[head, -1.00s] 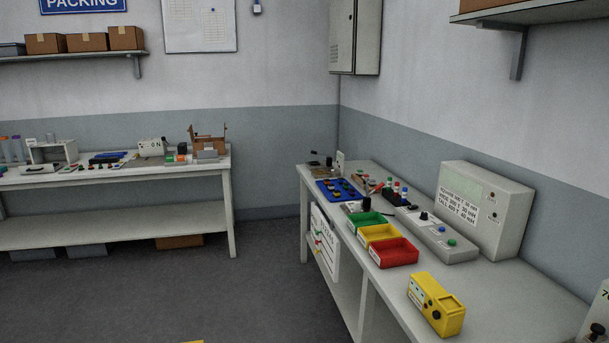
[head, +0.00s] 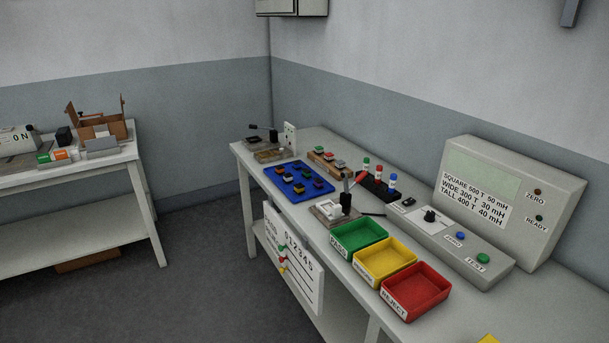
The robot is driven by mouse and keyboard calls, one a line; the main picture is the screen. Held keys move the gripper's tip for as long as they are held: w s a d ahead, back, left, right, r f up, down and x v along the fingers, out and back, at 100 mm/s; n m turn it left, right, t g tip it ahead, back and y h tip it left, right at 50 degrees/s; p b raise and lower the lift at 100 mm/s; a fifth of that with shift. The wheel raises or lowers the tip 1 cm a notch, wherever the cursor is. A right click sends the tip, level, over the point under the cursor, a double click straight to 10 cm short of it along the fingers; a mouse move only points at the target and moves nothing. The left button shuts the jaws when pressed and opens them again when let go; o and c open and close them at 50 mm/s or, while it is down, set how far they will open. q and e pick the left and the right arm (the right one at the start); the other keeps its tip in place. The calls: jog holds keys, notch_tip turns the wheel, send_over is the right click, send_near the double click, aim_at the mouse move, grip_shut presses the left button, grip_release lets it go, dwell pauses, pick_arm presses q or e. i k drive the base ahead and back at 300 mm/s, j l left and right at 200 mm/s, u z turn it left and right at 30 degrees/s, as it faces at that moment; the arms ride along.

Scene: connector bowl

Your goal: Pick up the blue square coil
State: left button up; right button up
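On the bench at the right, a blue tray (head: 297,198) holds several small dark coils (head: 299,187). The coils are too small to tell which one is the blue square coil.
Green (head: 358,238), yellow (head: 385,262) and red (head: 414,290) bins line the front edge. Behind them are a grey button panel (head: 470,252) and a large tester box (head: 510,200). A lever fixture (head: 332,211) stands close to the tray. Another bench (head: 90,172) is at the left; floor between is clear.

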aim_at(296, 164)
jog(key=i+j+z, duration=0.65)
jog(key=j+z, duration=0.2)
jog(key=i+j+z, duration=0.15)
jog(key=j+z, duration=0.15)
jog(key=j, duration=0.15)
